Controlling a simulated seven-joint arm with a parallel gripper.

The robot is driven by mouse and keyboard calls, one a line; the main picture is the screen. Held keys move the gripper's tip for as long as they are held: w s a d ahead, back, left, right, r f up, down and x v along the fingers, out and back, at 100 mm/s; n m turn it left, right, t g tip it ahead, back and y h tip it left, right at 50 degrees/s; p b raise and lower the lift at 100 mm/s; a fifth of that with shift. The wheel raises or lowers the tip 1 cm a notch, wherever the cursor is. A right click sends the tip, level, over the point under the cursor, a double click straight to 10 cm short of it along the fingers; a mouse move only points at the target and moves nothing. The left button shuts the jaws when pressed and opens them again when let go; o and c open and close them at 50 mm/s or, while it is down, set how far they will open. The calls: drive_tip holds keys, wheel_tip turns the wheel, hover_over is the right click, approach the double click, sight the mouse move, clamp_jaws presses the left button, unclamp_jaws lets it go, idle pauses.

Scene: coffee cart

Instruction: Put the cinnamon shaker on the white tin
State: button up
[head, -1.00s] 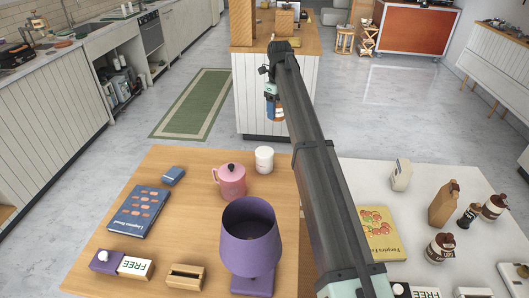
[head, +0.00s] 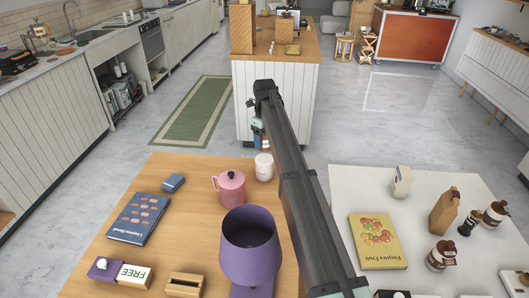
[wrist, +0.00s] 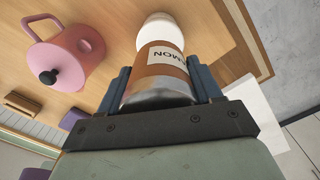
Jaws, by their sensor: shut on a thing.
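The cinnamon shaker (wrist: 160,72) has a brown body with a grey end and a pale label showing the letters "MON". In the wrist view my gripper (wrist: 158,88) is shut on it, with a blue finger on each side. The white tin (head: 264,167) stands near the far right edge of the wooden table. In the wrist view the tin (wrist: 162,30) shows just beyond the shaker, partly hidden by it. In the head view my gripper (head: 260,138) is beyond and above the tin, partly hidden by my arm. I cannot tell whether shaker and tin touch.
A pink teapot (head: 230,188) stands left of the tin on the wooden table (head: 190,226). A white table (head: 400,187) with bottles is to the right.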

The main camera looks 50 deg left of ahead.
drive_tip(key=shift+f, duration=2.7)
drive_tip(key=shift+f, duration=0.1)
drive_tip(key=o, duration=1.1)
drive_tip(key=shift+o, duration=0.2)
wheel_tip(320, 180, up, 12)
drive_tip(key=shift+r, duration=0.15)
